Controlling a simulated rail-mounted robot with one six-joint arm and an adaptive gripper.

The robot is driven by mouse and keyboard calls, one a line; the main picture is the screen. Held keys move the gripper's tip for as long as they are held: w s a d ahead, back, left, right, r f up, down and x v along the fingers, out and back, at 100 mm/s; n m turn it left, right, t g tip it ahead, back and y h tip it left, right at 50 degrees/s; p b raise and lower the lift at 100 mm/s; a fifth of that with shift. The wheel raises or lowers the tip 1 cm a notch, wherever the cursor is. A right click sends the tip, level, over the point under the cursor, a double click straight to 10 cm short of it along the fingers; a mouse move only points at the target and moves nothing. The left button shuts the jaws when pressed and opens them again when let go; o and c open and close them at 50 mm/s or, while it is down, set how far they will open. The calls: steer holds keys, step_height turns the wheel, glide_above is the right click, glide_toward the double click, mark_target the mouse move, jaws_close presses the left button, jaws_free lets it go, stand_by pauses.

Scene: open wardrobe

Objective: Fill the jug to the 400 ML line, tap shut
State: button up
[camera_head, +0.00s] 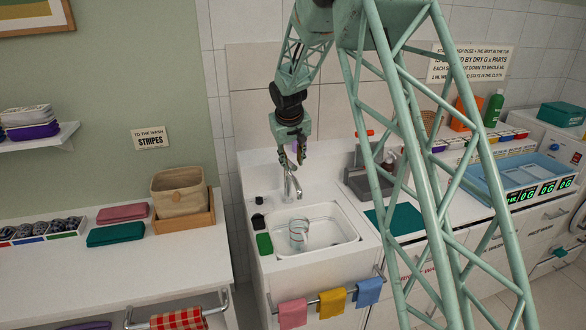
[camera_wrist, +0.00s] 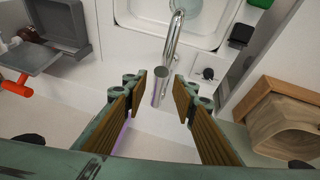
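The clear jug (camera_head: 298,232) stands upright in the white sink (camera_head: 335,243), below the spout of the chrome tap (camera_head: 291,188). Its markings and any water level are too small to read, and I cannot make out a stream. In the wrist view part of the jug (camera_wrist: 200,16) shows at the top edge. My gripper (camera_head: 292,157) is open and above the tap, pointing down. In the wrist view the tap's upright end (camera_wrist: 160,88) lies between the two spread fingers of my gripper (camera_wrist: 160,94), with gaps on both sides.
A green sponge (camera_head: 264,243) and small dark items lie left of the sink. A grey box with a red handle (camera_head: 363,133) stands right of the tap. A wooden tray with a basket (camera_head: 180,192) is further left. Cloths (camera_head: 332,302) hang in front.

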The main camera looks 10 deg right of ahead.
mark_target(293, 165)
steer(key=shift+x, duration=1.95)
steer(key=shift+f, duration=0.1)
jaws_close()
